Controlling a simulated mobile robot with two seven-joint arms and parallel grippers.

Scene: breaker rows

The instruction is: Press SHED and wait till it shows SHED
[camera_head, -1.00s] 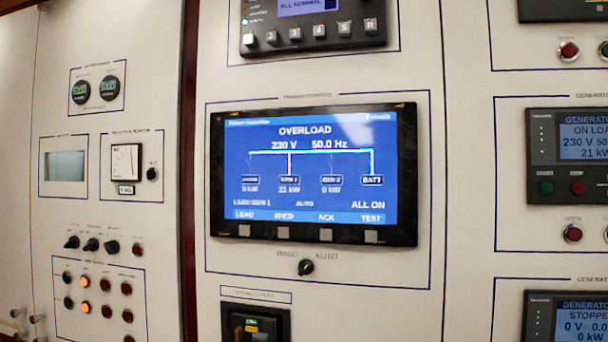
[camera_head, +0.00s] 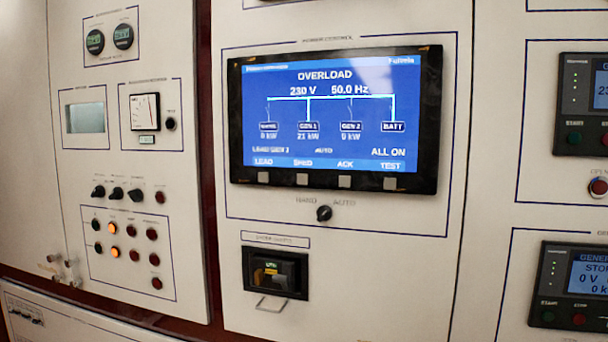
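The power control screen (camera_head: 326,125) is a blue display in a black frame on the middle panel. It reads OVERLOAD, 230 V, 50.0 Hz, with GEN 1 at 21 kW and ALL ON at the lower right. Along its bottom edge are the labels LEAD, SHED, ACK and TEST. The SHED button (camera_head: 302,180) is a small grey square in the frame under the SHED label. Neither of my grippers is in view.
A HAND/AUTO knob (camera_head: 324,213) is below the screen. Lower down is a black breaker unit (camera_head: 275,273) with a wire handle. The left panel has knobs and lamps, two lit orange (camera_head: 112,228). Generator controllers (camera_head: 572,290) are at the right.

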